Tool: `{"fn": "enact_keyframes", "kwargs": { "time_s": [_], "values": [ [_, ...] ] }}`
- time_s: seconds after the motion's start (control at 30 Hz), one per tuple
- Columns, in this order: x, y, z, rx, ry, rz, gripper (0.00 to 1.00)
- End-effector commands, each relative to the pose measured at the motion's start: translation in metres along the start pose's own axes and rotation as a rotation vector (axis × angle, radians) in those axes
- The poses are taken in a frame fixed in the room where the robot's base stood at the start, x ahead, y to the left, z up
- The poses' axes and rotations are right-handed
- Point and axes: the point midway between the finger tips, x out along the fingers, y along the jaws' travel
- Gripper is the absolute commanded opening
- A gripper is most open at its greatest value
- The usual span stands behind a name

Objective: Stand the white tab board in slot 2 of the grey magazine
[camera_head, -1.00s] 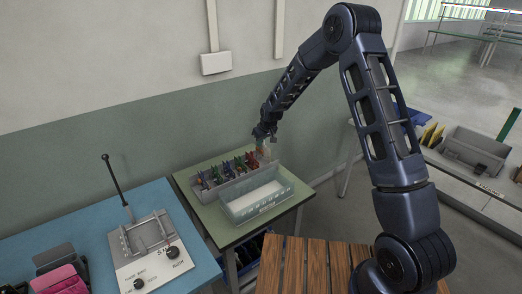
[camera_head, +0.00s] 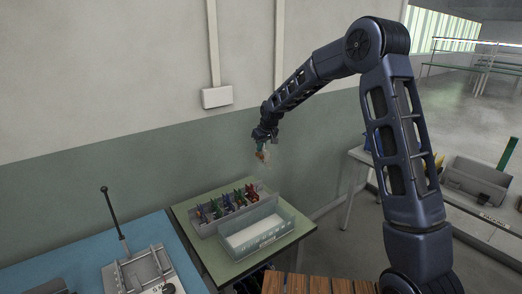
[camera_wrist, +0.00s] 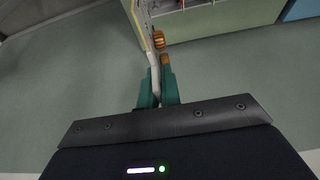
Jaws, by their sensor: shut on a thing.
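My gripper (camera_head: 265,138) hangs in the air above and behind the green table, shut on a thin pale board. The white tab board (camera_head: 267,155) hangs below the fingers, with a small orange patch on it. In the wrist view, the board (camera_wrist: 151,60) shows edge-on between my teal fingers (camera_wrist: 159,92). A long grey holder (camera_head: 207,230) with several coloured boards stands on the green table. A grey fixture (camera_head: 140,272) with upright plates and a lever stands on the blue bench. I cannot tell which is the magazine; slot numbers are not readable.
A pale translucent tray (camera_head: 262,237) stands in front of the holder on the green table (camera_head: 228,262). A wall is close behind. A wooden slatted top (camera_head: 320,284) is nearest. A grey bin (camera_head: 476,180) stands on the right-hand table. The air around the board is clear.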

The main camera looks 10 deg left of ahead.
Motion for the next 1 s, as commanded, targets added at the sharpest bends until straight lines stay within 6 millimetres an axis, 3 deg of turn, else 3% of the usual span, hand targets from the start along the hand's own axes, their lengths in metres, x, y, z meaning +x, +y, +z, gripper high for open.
{"fn": "enact_keyframes", "kwargs": {
  "time_s": [0.23,0.37,0.47,0.77,1.0],
  "values": [
    [0.001,-0.003,0.0,-0.006,0.0,-0.003,0.0],
    [0.005,-0.022,-0.003,-0.046,-0.001,-0.02,0.0],
    [0.012,-0.05,-0.006,-0.108,-0.001,-0.047,0.0],
    [0.03,-0.168,-0.011,-0.368,0.0,-0.155,0.0],
    [0.039,-0.264,-0.003,-0.578,0.0,-0.242,0.0]
  ]
}}
